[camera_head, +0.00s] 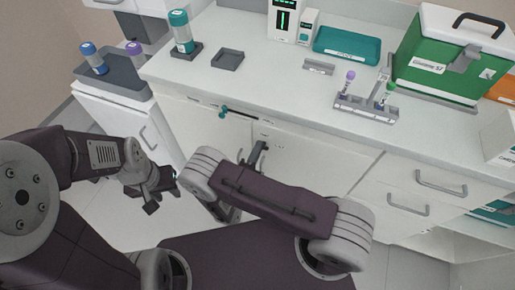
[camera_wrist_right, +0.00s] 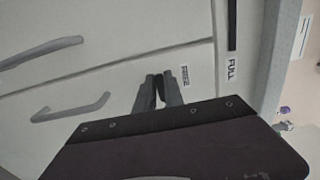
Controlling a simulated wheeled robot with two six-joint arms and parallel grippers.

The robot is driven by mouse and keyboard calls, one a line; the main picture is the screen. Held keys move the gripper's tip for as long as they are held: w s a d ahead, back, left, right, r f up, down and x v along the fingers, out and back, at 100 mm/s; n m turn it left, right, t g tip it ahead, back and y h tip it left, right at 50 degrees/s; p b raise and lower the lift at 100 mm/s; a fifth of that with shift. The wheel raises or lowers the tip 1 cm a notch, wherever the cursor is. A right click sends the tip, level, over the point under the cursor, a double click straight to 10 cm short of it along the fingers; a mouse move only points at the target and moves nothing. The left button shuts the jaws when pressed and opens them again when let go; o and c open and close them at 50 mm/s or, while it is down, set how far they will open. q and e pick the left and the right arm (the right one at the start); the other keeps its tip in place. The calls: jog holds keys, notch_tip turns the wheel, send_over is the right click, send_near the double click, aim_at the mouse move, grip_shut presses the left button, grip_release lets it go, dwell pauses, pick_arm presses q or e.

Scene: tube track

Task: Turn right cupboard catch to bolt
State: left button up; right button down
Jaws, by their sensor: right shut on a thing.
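The white cupboard front (camera_head: 305,160) is below the worktop. My right gripper (camera_head: 259,150) reaches to it near the door seam, its dark fingers close together. In the right wrist view the two fingers (camera_wrist_right: 161,88) meet the front just left of a small label (camera_wrist_right: 184,75). The right cupboard catch is hidden between the fingertips, so its angle cannot be told. A teal knob (camera_head: 223,112) on a dark bar shows further left on the cupboard. My left gripper (camera_head: 160,193) is open and empty, in front of the cupboard and apart from it.
Drawer handles (camera_head: 441,184) stick out at the right. The worktop (camera_head: 270,80) holds a teal-capped bottle (camera_head: 180,32), a tube rack (camera_head: 366,108) and a green box (camera_head: 440,66). A white cart stands at the left.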

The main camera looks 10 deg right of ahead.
dwell(0.4)
jog(key=c, duration=1.4)
grip_release()
jog(key=shift+c, duration=0.2)
